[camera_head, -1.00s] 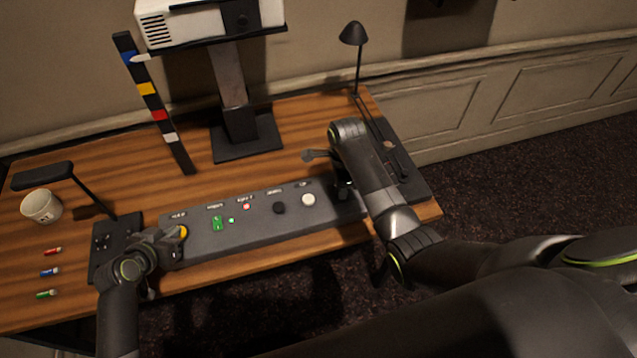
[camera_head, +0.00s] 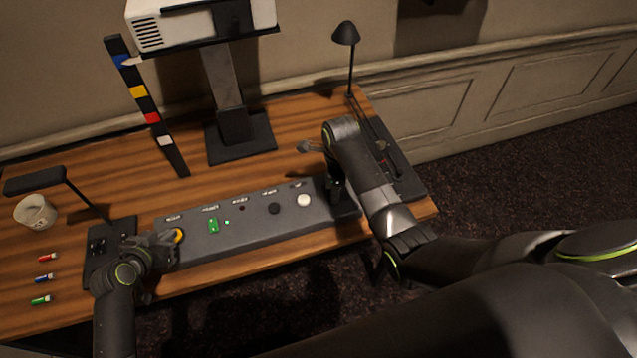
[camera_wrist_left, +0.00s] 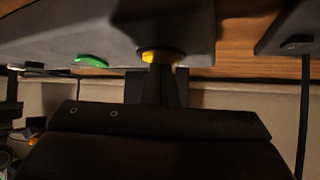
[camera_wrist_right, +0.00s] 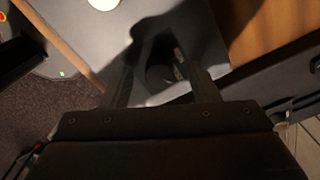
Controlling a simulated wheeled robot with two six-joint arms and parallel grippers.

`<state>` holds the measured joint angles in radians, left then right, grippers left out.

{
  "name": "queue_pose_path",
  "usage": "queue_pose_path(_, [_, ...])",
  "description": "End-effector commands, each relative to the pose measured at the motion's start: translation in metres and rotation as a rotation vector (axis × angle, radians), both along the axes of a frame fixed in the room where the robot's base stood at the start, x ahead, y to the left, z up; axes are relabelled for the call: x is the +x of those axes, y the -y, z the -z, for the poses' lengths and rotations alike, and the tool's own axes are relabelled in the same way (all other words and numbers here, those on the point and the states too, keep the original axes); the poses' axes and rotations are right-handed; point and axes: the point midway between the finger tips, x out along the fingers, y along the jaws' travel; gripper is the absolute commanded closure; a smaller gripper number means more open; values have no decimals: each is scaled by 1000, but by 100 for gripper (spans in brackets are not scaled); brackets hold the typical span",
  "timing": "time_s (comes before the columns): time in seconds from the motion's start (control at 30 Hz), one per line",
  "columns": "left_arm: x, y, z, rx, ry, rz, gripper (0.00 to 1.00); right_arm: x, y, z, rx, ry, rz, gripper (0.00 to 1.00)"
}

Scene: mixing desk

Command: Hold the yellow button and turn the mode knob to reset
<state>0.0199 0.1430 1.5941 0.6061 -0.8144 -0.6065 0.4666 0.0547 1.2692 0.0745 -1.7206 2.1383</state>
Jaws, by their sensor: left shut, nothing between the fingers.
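The yellow button (camera_head: 179,236) is at the left end of the grey control panel (camera_head: 250,233). My left gripper (camera_head: 170,240) is shut and empty, its tips at the button. In the left wrist view the fingers (camera_wrist_left: 162,75) cover part of the yellow button (camera_wrist_left: 161,56) and appear to touch it. A dark knob (camera_wrist_right: 160,74), which I take for the mode knob, is at the panel's right end. My right gripper (camera_wrist_right: 161,88) is open above it, one finger on each side with gaps. In the head view my right gripper (camera_head: 337,190) hides this knob.
A lamp (camera_head: 346,35), a projector on a stand (camera_head: 240,140), a mug (camera_head: 36,211) and several coloured markers (camera_head: 45,279) are around.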

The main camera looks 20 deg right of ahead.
Motion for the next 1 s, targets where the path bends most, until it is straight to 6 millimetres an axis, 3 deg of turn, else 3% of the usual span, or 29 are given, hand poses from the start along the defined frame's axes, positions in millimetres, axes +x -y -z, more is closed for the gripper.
queue_pose_path(0.27, [-1,0,1,0,-3,0,100,0,0,-2,1,0,-2,45])
queue_pose_path(1.0, [-1,0,2,0,-4,0,100,0,-1,-68,1,0,-2,45])
